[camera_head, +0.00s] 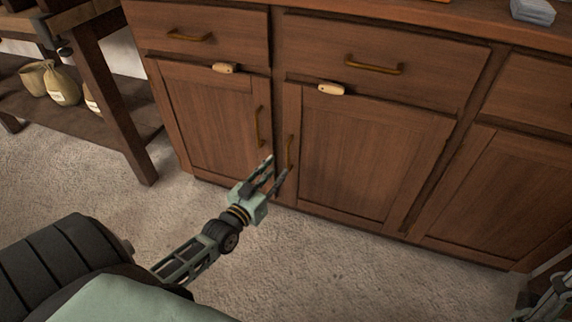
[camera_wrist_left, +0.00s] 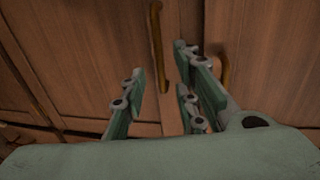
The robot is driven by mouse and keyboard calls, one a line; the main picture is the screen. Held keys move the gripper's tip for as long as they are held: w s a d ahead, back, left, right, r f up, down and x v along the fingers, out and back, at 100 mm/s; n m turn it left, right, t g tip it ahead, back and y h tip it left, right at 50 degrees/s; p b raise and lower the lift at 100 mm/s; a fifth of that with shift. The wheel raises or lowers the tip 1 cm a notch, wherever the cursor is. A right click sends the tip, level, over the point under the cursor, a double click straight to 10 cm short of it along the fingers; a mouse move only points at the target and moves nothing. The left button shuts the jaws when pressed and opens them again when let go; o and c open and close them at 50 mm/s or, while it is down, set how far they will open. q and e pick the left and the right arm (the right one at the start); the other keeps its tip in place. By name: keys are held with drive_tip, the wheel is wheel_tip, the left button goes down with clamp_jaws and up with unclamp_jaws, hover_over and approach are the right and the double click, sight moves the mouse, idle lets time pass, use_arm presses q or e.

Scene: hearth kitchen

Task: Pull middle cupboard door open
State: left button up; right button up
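The middle cupboard door (camera_head: 370,165) is a shut brown wooden panel with an upright brass handle (camera_head: 290,152) near its left edge. This handle also shows in the left wrist view (camera_wrist_left: 226,70), just right of the right-hand finger. The left door's handle (camera_head: 259,127) appears between the two fingers in the left wrist view (camera_wrist_left: 157,45). My left gripper (camera_head: 276,168) is open and empty, low in front of the seam between these doors. In the left wrist view its fingers (camera_wrist_left: 160,80) point at the doors. Part of my right arm (camera_head: 550,300) shows at the lower right; its fingers cannot be made out.
Another door (camera_head: 505,195) is at the right. A wooden shelf (camera_head: 105,120) with sacks (camera_head: 62,86) stands at the left. The pale floor in front is clear.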

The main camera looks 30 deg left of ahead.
sight(287, 159)
use_arm(q)
drive_tip(key=w+b, duration=0.2)
drive_tip(key=w, duration=0.5)
drive_tip(key=shift+w+a+b, duration=0.1)
drive_tip(key=shift+w+b, duration=0.05)
drive_tip(key=shift+b, duration=0.2)
clamp_jaws()
